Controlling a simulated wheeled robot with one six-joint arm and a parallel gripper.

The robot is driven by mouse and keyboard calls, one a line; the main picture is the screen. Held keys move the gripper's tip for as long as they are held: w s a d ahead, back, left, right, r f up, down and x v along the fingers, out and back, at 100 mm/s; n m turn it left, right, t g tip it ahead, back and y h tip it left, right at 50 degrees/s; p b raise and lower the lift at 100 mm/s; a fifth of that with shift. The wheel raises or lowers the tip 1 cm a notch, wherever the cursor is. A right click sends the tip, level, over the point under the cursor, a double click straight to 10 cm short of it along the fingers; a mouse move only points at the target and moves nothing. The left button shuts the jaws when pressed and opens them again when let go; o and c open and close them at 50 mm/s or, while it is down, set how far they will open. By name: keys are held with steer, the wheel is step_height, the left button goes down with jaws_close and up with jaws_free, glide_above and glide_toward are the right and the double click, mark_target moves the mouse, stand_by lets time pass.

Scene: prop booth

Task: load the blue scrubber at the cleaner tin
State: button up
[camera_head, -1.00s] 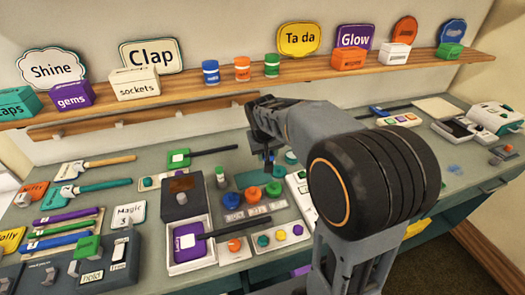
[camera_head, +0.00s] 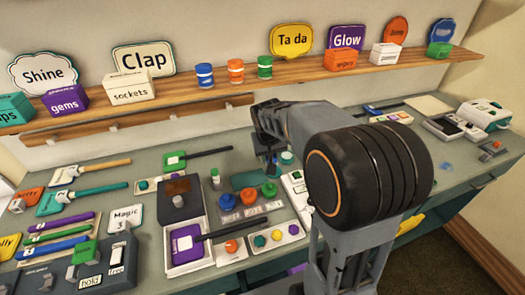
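A blue round knob-like piece (camera_head: 228,201), which may be the blue scrubber, stands on the bench beside an orange one (camera_head: 249,196) and a green one (camera_head: 269,190), behind small labelled plates. A small grey tin with a green part (camera_head: 215,177) stands further left. My gripper (camera_head: 270,166) hangs pointing down over the bench behind the coloured pieces. Its fingers are small, dark and partly hidden by my arm, so its opening is unclear.
A dark box (camera_head: 178,207) and a tray with a purple paddle (camera_head: 186,243) stand left of the pieces. A cream tray of coloured buttons (camera_head: 277,239) lies in front. A shelf (camera_head: 150,103) with signs and boxes runs above.

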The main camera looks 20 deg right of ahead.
steer(key=m+p, duration=0.1)
steer(key=p, duration=0.4)
glide_toward(287, 155)
steer(key=s, duration=0.2)
steer(key=w, duration=0.1)
steer(key=w+n, duration=0.1)
steer(key=w+d+y, duration=0.1)
steer(key=shift+w+d+r+n, duration=0.15)
steer(key=shift+w+r+n, duration=0.15)
steer(key=shift+f, duration=0.1)
steer(key=shift+s+b+x, duration=0.2)
steer(key=shift+b+x, duration=0.4)
steer(key=shift+x, duration=0.35)
steer(key=shift+s+b+x, duration=0.2)
steer(key=shift+b+x, duration=0.45)
steer(key=shift+x, duration=0.25)
steer(key=shift+s+b+x, duration=0.2)
steer(key=shift+b+x, duration=0.4)
steer(key=shift+x, duration=0.35)
steer(key=shift+a+f+b, duration=0.25)
steer(key=shift+f+b, duration=0.1)
steer(key=shift+f, duration=0.2)
steer(key=shift+r, duration=0.15)
steer(key=w+p+v, duration=0.1)
steer(key=p+v, duration=0.3)
steer(key=v, duration=0.2)
steer(key=shift+w+d+r, duration=0.15)
steer(key=shift+d+r, duration=0.1)
steer(key=shift+r, duration=0.3)
